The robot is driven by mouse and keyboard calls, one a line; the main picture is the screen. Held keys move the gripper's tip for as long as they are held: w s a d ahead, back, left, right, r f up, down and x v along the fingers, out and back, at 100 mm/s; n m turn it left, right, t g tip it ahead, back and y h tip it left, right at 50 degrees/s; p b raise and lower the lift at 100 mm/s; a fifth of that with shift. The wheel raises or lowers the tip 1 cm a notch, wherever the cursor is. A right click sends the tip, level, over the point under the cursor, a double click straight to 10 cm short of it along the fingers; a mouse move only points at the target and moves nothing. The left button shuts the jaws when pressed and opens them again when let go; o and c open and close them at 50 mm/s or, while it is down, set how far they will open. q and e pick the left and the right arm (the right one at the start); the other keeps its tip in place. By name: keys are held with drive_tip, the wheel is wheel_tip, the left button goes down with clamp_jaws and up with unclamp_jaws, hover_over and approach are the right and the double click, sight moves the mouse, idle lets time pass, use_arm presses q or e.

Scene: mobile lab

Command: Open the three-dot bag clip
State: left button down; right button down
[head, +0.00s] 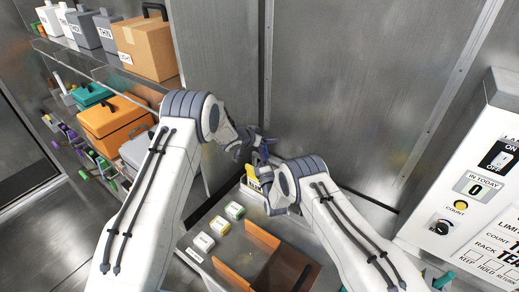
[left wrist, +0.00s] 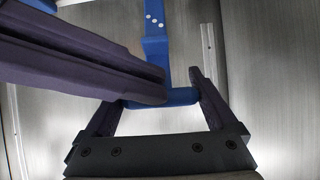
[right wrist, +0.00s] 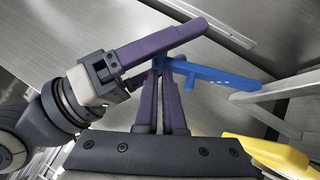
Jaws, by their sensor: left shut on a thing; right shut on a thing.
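The three-dot bag clip is blue, with three white dots on its long strip; in the left wrist view (left wrist: 156,50) the strip runs up from a blue crossbar. My left gripper (left wrist: 165,102) is shut on that crossbar, one finger at each end. In the right wrist view the clip (right wrist: 228,82) slants out to the right from the fingertips. My right gripper (right wrist: 160,72) is shut on its near end, fingers close together. Both grippers meet in the air in the head view (head: 250,147). Fingers hide part of the clip; I cannot tell whether its jaws are apart.
A yellow bag (head: 252,180) stands just below the grippers, on a counter with small labelled boxes (head: 235,210) and an orange divider (head: 262,240). Shelves with a cardboard box (head: 145,48) are at left. A control panel (head: 470,180) is at right. Metal walls stand behind.

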use_arm(q)
unclamp_jaws()
drive_tip(key=shift+s+a+f, duration=0.1)
drive_tip(key=shift+s+f, duration=0.2)
drive_tip(key=shift+f, duration=0.35)
drive_tip(key=shift+s+a+r, duration=0.1)
drive_tip(key=shift+a+r, duration=0.05)
drive_tip(key=shift+r, duration=0.3)
drive_tip(key=v, duration=1)
drive_tip(key=s+d+r+g+y, duration=0.1)
drive_tip(key=s+r+g, duration=0.2)
drive_tip(key=s, duration=1.2)
drive_tip(key=s+d+r+g+y+b, duration=0.1)
drive_tip(key=s+d+r+g+y, duration=0.1)
drive_tip(key=s, duration=1.3)
drive_tip(key=s+d+r+m+g+y+b, duration=0.1)
drive_tip(key=s+r+g, duration=0.3)
drive_tip(key=s, duration=1.1)
drive_tip(key=shift+s+d+g+y, duration=0.4)
drive_tip(key=shift+d+g+y, duration=0.1)
drive_tip(key=shift+d+g, duration=0.1)
use_arm(e)
drive_tip(key=shift+s+r, duration=0.1)
